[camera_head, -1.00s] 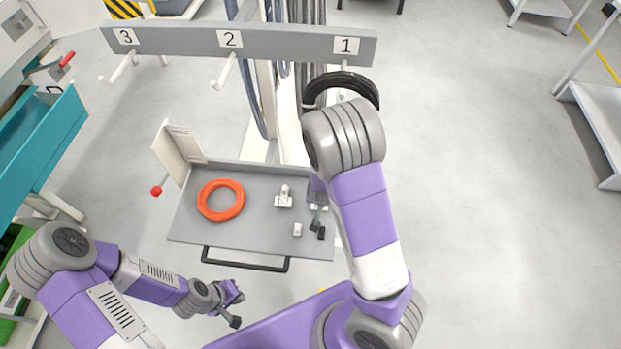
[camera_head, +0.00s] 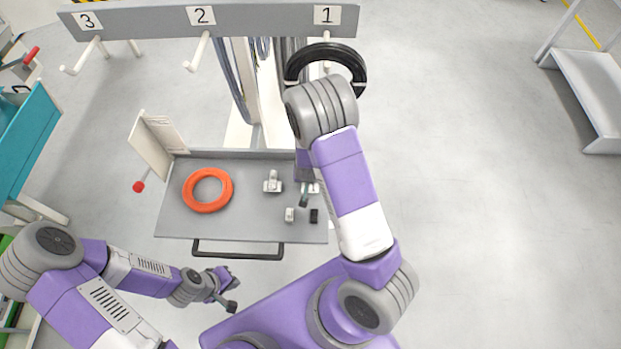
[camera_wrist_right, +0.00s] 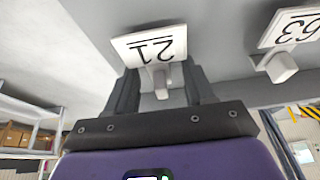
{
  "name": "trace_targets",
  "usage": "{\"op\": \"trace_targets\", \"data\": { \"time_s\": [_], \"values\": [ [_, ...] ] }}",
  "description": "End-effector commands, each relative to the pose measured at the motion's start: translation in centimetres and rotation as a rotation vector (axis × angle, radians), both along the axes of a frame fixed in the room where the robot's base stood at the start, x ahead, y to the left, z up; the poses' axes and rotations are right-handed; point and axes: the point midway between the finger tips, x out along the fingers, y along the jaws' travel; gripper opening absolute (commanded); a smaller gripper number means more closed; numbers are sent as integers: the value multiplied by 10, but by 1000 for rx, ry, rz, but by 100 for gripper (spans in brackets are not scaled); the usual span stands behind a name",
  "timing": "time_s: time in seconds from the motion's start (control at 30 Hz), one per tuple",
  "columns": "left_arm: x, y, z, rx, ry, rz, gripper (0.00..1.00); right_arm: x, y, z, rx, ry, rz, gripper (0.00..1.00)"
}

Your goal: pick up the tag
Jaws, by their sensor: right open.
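A white tag (camera_wrist_right: 150,46) on a small stem, with a number that looks like an upside-down 21, stands between the fingers of my right gripper (camera_wrist_right: 160,92) in the right wrist view. The fingers are apart, one on each side of the stem. In the head view my right gripper (camera_head: 304,194) is low over the right part of the grey tray (camera_head: 235,224), partly hidden by my arm. A second tag (camera_wrist_right: 290,28), apparently 63, stands to the right in the wrist view. My left gripper (camera_head: 231,294) is empty in front of the tray, its tips apart.
An orange ring (camera_head: 188,190) lies on the tray's left.

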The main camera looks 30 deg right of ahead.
Motion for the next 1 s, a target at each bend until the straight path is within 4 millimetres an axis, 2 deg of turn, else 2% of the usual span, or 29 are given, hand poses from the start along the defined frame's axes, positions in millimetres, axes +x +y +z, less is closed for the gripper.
{"op": "trace_targets", "data": {
  "time_s": [0.03,0.37,0.73,0.87,1.0],
  "values": [
    [0,0,0,0,0,0,0,0,0,0,0,0,0,50],
    [0,0,0,0,0,0,0,0,0,0,0,0,0,0],
    [0,0,2,0,0,0,0,0,0,5,0,-1,0,0],
    [0,0,7,0,0,0,0,1,0,18,0,-3,2,0],
    [0,0,15,0,0,0,0,1,0,40,-1,-5,2,0]
  ]
}}
